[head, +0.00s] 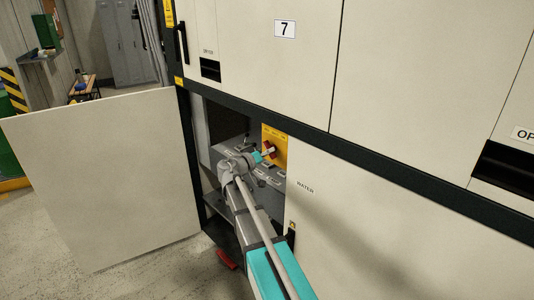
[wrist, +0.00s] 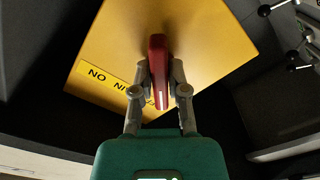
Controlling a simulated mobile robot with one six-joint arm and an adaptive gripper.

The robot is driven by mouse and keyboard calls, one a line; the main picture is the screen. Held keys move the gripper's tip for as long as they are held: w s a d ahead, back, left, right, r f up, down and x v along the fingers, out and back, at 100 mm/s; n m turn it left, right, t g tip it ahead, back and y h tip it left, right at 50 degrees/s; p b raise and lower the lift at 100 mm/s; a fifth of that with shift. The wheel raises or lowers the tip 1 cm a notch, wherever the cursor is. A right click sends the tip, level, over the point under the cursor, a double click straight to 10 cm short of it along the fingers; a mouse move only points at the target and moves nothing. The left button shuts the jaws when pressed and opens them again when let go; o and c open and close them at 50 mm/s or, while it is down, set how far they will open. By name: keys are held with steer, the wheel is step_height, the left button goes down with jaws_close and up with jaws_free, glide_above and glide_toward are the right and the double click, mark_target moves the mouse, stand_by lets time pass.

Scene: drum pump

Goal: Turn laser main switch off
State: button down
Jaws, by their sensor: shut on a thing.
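The main switch is a red handle (wrist: 158,72) on a yellow plate (wrist: 110,50) in the wrist view. My gripper (wrist: 160,80) has one finger on each side of the red handle and is shut on it. In the head view the yellow plate (head: 280,146) stands inside the open cabinet, with my gripper (head: 266,152) at the red handle in front of it. A yellow label with partly covered black text, starting "NO", lies behind my fingers. The handle points along the fingers in the wrist view.
The open cabinet door (head: 105,175) stands out to the left. A grey panel (head: 262,180) with handles lies under my arm. A closed panel marked "WATER" (head: 400,220) is on the right. A red object (head: 228,259) lies low near the cabinet's base.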

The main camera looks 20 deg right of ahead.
steer(key=shift+w+r, duration=0.1)
stand_by(0.4)
steer(key=c, duration=0.6)
jaws_free()
steer(key=shift+d, duration=0.1)
steer(key=shift+c, duration=0.2)
steer(key=v, duration=1.2)
